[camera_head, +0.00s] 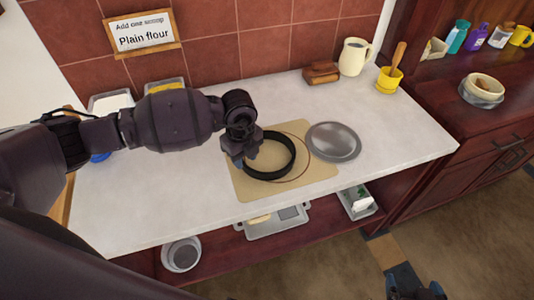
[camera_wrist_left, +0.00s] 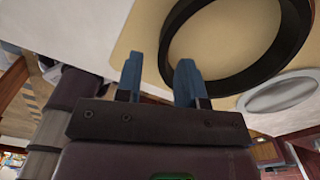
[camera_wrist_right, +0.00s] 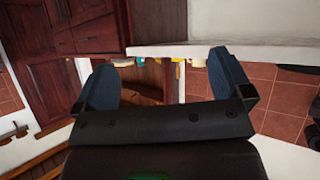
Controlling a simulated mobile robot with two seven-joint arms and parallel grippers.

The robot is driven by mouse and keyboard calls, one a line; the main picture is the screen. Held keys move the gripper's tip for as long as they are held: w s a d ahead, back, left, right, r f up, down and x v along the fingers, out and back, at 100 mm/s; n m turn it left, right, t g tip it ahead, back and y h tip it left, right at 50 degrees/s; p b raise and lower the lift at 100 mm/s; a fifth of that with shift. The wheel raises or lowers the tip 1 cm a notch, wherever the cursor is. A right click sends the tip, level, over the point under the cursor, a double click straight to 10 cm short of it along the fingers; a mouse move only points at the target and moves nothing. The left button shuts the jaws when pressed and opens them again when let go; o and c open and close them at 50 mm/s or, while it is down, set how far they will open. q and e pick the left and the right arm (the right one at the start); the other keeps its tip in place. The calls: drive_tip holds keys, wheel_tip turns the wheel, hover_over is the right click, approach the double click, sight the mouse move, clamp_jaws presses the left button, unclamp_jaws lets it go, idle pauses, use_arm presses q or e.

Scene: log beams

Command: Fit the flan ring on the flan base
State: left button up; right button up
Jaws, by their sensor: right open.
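The flan ring, a black hoop (camera_head: 291,162), is over the tan mat, overlapping a thin brown circle marked there; I cannot tell whether it touches the mat. It fills the upper part of the left wrist view (camera_wrist_left: 217,88). The flan base, a grey metal disc (camera_head: 333,141), lies to its right, partly on the mat. My left gripper (camera_head: 243,160) is at the ring's left side. Its fingers (camera_wrist_left: 160,65) are partly apart, with the ring's wall near the right finger; whether they grip it is unclear. My right gripper (camera_head: 418,290) is open and empty, away from the counter.
The tan mat (camera_head: 243,188) lies on the white counter (camera_head: 400,140). A brown block (camera_head: 322,73), a cream jug (camera_head: 353,57) and a yellow pot (camera_head: 389,79) stand at the back. A shelf below holds a grey pan (camera_head: 182,255) and trays. The counter's right part is clear.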

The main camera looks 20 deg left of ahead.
sight(246, 165)
use_arm(q)
drive_tip(key=shift+w+d+f, duration=0.1)
drive_tip(key=shift+w+f, duration=0.05)
drive_tip(key=shift+f, duration=1)
drive_tip(key=shift+w+f, duration=0.15)
drive_tip(key=shift+f, duration=1)
drive_tip(key=shift+c, duration=0.3)
clamp_jaws()
